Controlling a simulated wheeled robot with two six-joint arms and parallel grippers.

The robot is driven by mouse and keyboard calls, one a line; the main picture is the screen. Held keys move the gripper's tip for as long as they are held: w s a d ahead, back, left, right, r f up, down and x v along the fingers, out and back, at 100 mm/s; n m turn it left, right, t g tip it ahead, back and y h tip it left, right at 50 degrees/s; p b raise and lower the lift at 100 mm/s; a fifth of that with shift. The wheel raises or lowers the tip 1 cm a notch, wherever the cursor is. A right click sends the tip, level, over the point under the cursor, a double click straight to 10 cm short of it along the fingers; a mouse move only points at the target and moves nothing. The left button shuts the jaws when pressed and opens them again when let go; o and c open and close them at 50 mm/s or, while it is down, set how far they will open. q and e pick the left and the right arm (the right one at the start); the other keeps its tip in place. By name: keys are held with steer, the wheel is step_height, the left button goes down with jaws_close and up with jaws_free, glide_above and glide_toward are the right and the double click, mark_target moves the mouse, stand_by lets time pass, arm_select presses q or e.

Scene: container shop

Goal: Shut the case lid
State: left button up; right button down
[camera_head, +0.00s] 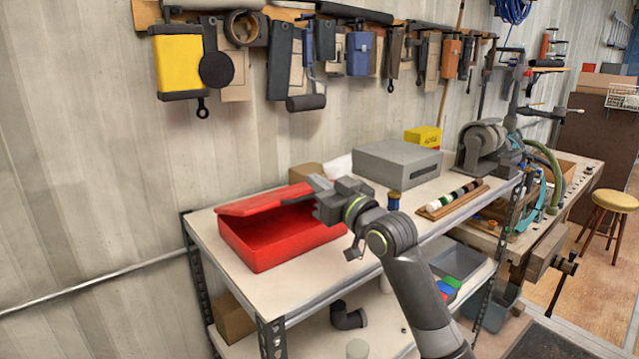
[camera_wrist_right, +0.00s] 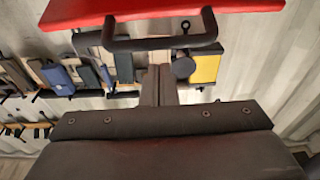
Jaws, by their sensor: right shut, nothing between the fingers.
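The red case (camera_head: 272,253) sits on the shelf top near the wall, its dark red inside showing through the gap under the lid. The red lid (camera_head: 262,201) is partly open, tilted over the case. My right gripper (camera_head: 320,184) is shut and empty at the lid's right end; I cannot tell whether it touches the lid. In the right wrist view the lid (camera_wrist_right: 130,8) crosses the top, with a dark handle (camera_wrist_right: 160,43) below it, and my shut right fingers (camera_wrist_right: 160,72) point towards it. My left gripper is not in view.
A grey box (camera_head: 397,165), a yellow box (camera_head: 423,136) and a small rack of spools (camera_head: 452,200) stand to the right on the same shelf. Tools hang on the wall behind, including a yellow one (camera_head: 179,64). The shelf top in front of the case is clear.

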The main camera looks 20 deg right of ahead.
steer(key=shift+s+f, duration=0.15)
steer(key=shift+f, duration=0.6)
steer(key=shift+d, duration=0.1)
